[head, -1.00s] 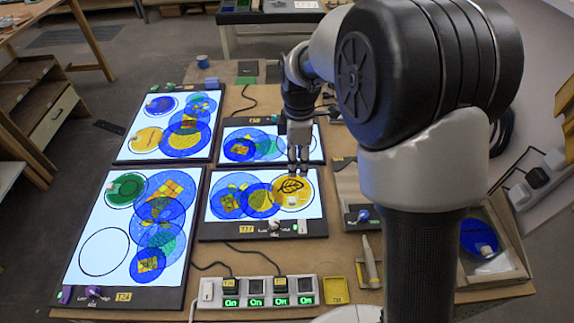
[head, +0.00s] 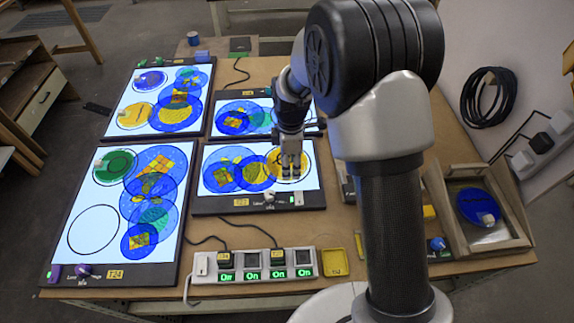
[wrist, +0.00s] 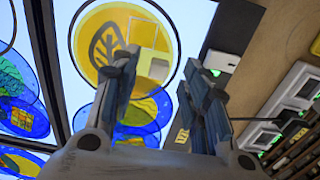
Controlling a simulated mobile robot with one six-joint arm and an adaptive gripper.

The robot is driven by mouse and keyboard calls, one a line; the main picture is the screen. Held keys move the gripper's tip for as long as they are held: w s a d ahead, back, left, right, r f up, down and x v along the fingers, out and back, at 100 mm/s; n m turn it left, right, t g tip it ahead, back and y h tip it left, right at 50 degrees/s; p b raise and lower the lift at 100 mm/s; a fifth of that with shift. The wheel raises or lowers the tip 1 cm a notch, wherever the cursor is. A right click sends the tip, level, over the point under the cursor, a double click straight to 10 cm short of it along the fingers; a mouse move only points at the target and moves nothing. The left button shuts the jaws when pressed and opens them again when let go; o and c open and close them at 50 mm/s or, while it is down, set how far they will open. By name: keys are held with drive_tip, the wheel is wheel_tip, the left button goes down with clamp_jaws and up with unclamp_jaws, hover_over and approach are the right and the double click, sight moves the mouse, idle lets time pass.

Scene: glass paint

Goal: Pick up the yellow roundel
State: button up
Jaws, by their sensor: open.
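A yellow roundel (head: 277,163) with a dark leaf drawing lies on the lit front right panel, inside a black ring. My gripper hides part of it in the head view. In the wrist view the same yellow roundel (wrist: 92,25) is large at the upper middle, with a pale block (wrist: 159,69) on its face. My gripper (head: 291,168) is directly over it, pointing down. In the wrist view its two fingers (wrist: 158,76) are apart, with the pale block seen between the tips. I cannot tell the height left between them.
Blue patterned roundels (head: 222,175) overlap just left of it. Another yellow roundel (head: 137,117) lies on the back left panel, a green one (head: 115,166) on the front left panel. A power strip (head: 255,264) stands in front. A wooden tray (head: 448,222) holds a blue disc (head: 479,206).

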wheel_tip(320, 180, down, 2)
drive_tip(key=shift+f, duration=0.25)
drive_tip(key=shift+r, duration=0.1)
drive_tip(key=shift+c, duration=0.3)
clamp_jaws()
